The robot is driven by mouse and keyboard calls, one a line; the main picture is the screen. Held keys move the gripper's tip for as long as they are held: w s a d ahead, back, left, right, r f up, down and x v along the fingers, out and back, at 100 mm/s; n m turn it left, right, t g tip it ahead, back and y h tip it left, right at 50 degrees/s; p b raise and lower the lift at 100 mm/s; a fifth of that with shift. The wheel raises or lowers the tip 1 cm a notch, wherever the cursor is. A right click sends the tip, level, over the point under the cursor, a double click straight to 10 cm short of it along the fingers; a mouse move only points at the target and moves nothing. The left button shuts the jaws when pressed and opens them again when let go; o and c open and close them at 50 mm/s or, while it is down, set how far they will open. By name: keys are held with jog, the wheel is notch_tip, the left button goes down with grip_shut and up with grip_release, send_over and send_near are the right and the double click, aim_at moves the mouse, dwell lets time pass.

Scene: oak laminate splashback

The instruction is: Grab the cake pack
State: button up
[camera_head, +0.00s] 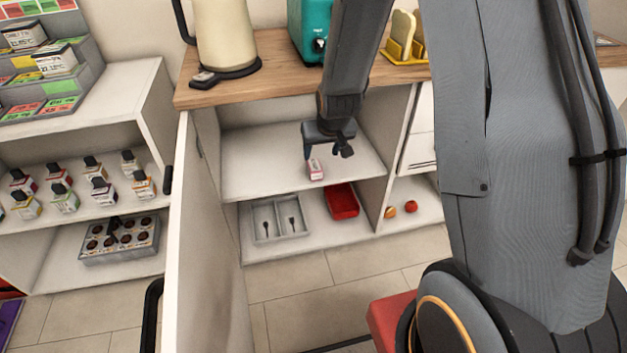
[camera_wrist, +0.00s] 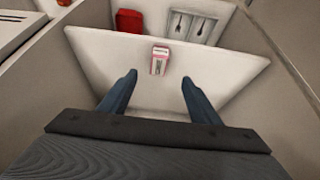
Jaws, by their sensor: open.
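The cake pack looks to be the small pink and white box (camera_head: 315,170) on the upper shelf of the open cupboard, near the shelf's front edge. It also shows in the wrist view (camera_wrist: 159,60), ahead of my fingers and roughly centred between their lines. My gripper (camera_head: 328,151) is inside the cupboard, just above and behind the box in the head view. In the wrist view my gripper (camera_wrist: 158,82) has its two fingers wide apart with nothing between them. The box's print is too small to read.
The upper shelf (camera_head: 255,165) is otherwise bare. The lower shelf holds a grey cutlery tray (camera_head: 278,236) and a red tray (camera_head: 342,201). An open door (camera_head: 205,240) stands at the left. The wooden counter (camera_head: 280,50) is above, with a kettle (camera_head: 226,35) on it.

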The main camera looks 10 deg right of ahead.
jog(key=t+b, duration=0.1)
jog(key=b, duration=0.2)
send_near(315, 164)
jog(key=x, duration=0.3)
jog(key=b+x, duration=0.1)
jog(key=x, duration=0.6)
jog(key=shift+a+f, duration=0.1)
jog(key=c, duration=1.2)
